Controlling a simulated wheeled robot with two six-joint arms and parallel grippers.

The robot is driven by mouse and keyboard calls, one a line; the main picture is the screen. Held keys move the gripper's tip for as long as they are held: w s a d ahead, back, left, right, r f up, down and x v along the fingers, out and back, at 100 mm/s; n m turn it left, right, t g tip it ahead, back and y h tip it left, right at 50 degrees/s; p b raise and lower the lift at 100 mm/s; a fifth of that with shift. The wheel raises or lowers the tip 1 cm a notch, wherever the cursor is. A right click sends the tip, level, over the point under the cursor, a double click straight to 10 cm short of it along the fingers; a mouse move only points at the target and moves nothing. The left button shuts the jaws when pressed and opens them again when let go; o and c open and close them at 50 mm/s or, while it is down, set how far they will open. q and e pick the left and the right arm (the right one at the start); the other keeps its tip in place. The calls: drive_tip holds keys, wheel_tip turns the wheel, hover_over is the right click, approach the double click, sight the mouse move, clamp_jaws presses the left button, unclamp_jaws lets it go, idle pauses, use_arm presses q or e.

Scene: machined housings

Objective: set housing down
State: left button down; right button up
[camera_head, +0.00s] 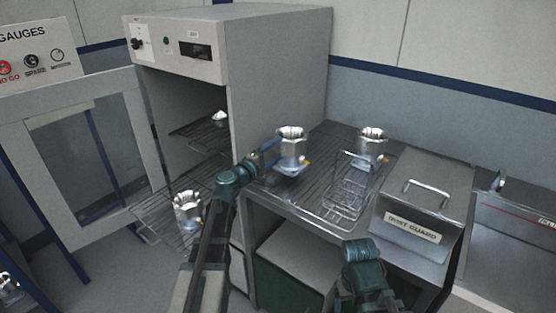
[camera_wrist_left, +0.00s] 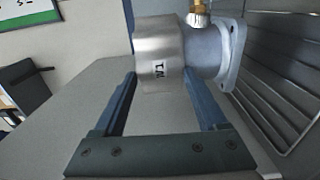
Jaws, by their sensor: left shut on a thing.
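My left gripper (camera_head: 272,155) is shut on a silvery machined housing (camera_head: 291,152) with a scalloped rim and a brass fitting low on its side. It holds the housing upright near the left edge of the ribbed metal bench top (camera_head: 318,197); I cannot tell whether its base touches. In the left wrist view the housing (camera_wrist_left: 165,55) lies between the fingers (camera_wrist_left: 160,88), with dark marking on its side and a square flange at right. A teal part of my right arm shows at the bottom of the head view; its gripper is out of view.
A second housing (camera_head: 371,142) stands at the back of the bench, by a wire basket (camera_head: 347,192). A third (camera_head: 187,210) sits on the pulled-out wire shelf (camera_head: 150,222) of the open oven (camera_head: 282,65). A box labelled RUST GUARD (camera_head: 425,190) is at right.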

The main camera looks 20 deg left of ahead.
use_arm(q)
drive_tip(key=shift+w+d, duration=0.2)
drive_tip(key=shift+w, duration=0.3)
wheel_tip(320, 180, down, 4)
drive_tip(key=b, duration=0.3)
drive_tip(key=shift+w+d+r+b, duration=0.1)
drive_tip(key=shift+r+b, duration=0.1)
drive_tip(key=shift+b, duration=0.15)
drive_tip(key=shift+f, duration=0.1)
unclamp_jaws()
drive_tip(key=v, duration=1.2)
drive_tip(key=x, duration=1.2)
